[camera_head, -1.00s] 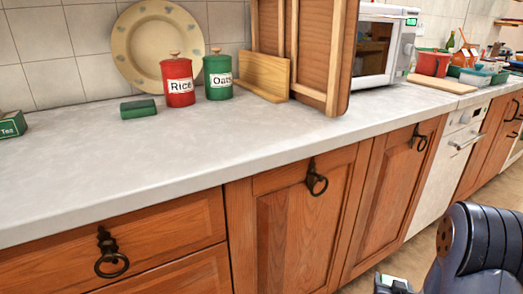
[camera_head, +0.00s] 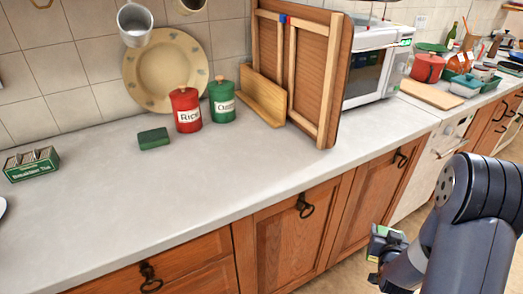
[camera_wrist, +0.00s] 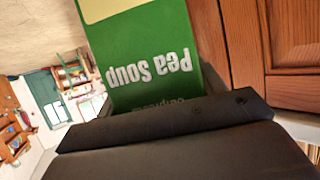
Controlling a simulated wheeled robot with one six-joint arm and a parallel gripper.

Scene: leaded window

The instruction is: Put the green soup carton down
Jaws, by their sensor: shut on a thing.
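The green soup carton (camera_wrist: 135,45), with "Pea Soup" printed on it and reading upside down, fills much of the wrist view. My gripper (camera_wrist: 165,122) is shut on it; its dark body covers the carton's lower part in that view. In the head view the carton (camera_head: 388,240) shows small, in front of the cabinet doors and lower than the worktop. My gripper (camera_head: 376,268) is at its near side there, partly hidden by my arm. The grey worktop (camera_head: 100,220) is up and to the left of the carton.
A green sponge (camera_head: 154,139), red rice tin (camera_head: 186,122), green oats tin (camera_head: 222,115) and tea box (camera_head: 32,175) stand on the worktop. A wooden panel (camera_head: 320,60) stands before the microwave (camera_head: 368,75). The worktop's front and middle are clear.

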